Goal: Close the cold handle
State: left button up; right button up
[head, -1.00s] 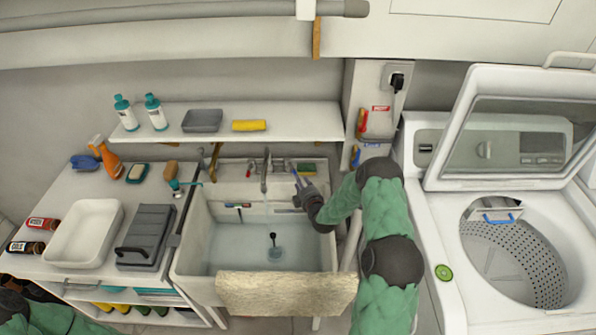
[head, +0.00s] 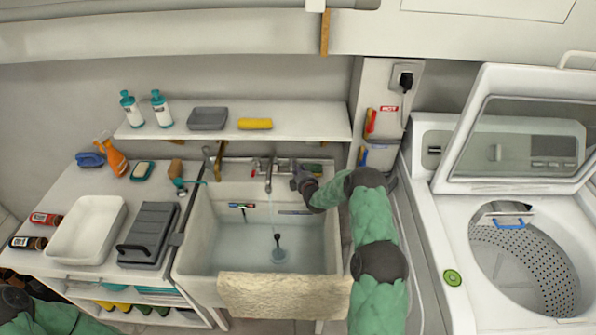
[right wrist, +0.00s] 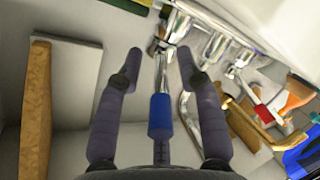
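The cold handle (right wrist: 160,115) is a metal lever with a blue sleeve, in the middle of the right wrist view. It joins the chrome tap (right wrist: 178,28), which also shows above the sink in the head view (head: 267,165). My right gripper (right wrist: 162,62) is open, with one dark finger on each side of the lever and visible gaps between. In the head view my right gripper (head: 299,180) is at the right side of the tap and hides the handle. The red-marked hot handle (right wrist: 263,113) is at the right. My left gripper is out of view.
The white sink (head: 190,243) holds water and a dark plug-like object (head: 278,253). A beige towel (head: 285,296) hangs over its front edge. A shelf (head: 300,117) runs above the tap. The open washing machine (head: 450,230) stands to the right.

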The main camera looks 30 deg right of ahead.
jog(key=shift+c, duration=0.3)
grip_shut()
jog(key=shift+a, duration=0.1)
jog(key=shift+w+a+m+g+h+b, duration=0.15)
jog(key=shift+a+m+g+h, duration=0.2)
jog(key=shift+m+h, duration=0.5)
jog(key=shift+w+a+m+g+h+b, duration=0.15)
jog(key=shift+a+m+g+h, duration=0.3)
jog(key=shift+h, duration=0.6)
jog(key=shift+a+m+h, duration=0.1)
jog(key=shift+m+h, duration=0.6)
jog(key=shift+m, duration=0.1)
jog(key=shift+f+g, duration=0.1)
jog(key=shift+g, duration=0.2)
jog(key=shift+o, duration=0.3)
grip_release()
